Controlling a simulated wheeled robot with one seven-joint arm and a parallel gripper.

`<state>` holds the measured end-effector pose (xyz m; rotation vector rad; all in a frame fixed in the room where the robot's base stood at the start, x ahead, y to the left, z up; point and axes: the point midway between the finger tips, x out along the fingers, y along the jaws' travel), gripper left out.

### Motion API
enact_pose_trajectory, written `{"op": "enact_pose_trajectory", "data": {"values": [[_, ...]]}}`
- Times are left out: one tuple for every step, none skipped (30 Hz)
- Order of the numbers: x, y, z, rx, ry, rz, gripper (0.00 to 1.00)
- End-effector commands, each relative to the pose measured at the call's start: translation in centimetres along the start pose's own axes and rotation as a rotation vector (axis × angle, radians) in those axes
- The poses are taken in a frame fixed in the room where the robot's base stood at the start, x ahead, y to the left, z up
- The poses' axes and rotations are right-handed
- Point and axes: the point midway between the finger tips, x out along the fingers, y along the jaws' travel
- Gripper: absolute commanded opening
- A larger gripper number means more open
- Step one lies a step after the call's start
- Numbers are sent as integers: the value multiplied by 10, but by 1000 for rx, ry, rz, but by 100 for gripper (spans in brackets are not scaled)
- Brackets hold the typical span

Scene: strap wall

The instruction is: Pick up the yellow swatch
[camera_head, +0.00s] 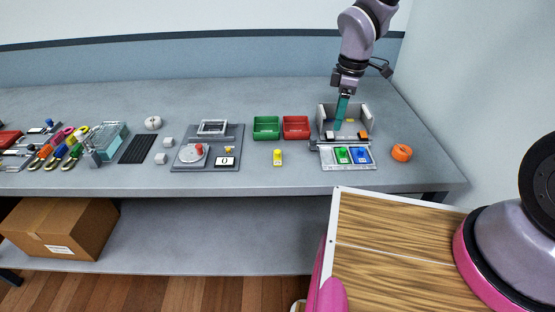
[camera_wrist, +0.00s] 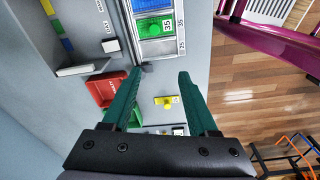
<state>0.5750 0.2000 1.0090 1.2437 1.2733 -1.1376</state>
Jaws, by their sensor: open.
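The yellow swatch (camera_head: 277,158) lies alone on the grey table, in front of the red bin and left of the slotted tray (camera_head: 330,159). In the wrist view the yellow swatch (camera_wrist: 163,101) shows between the fingers in the picture, with a small raised part and a pale patch. My gripper (camera_head: 340,122) hangs over the grey open box at the right, up and right of the swatch. The wrist view shows my gripper (camera_wrist: 160,73) open, its two teal fingers apart with nothing between their tips. It appears above the swatch, not touching it.
A green swatch (camera_head: 341,155) and a blue swatch (camera_head: 360,155) sit in the slotted tray. A green bin (camera_head: 266,127) and a red bin (camera_head: 296,127) stand behind the yellow swatch. An orange round object (camera_head: 401,152) is at the right. Bare table surrounds the yellow swatch.

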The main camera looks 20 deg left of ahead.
Motion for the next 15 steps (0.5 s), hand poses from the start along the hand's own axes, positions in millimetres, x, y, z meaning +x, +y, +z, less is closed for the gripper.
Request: {"op": "enact_pose_trajectory", "data": {"values": [[7,-14,-20,45,41,3,59],[10,-20,-33,85,70,8,59],[15,-28,-48,145,108,17,59],[18,-33,-58,190,136,24,59],[20,-37,-68,235,161,33,59],[23,-43,-79,292,192,45,59],[25,-46,-86,334,213,55,59],[27,-49,-92,371,231,64,59],[29,-51,-98,416,254,78,59],[30,-52,-102,444,267,86,59],[30,-53,-105,469,279,94,59],[31,-54,-107,496,290,102,59],[32,-54,-109,510,296,107,59],[34,-54,-110,521,300,110,59],[37,-53,-112,530,304,113,59]]}}
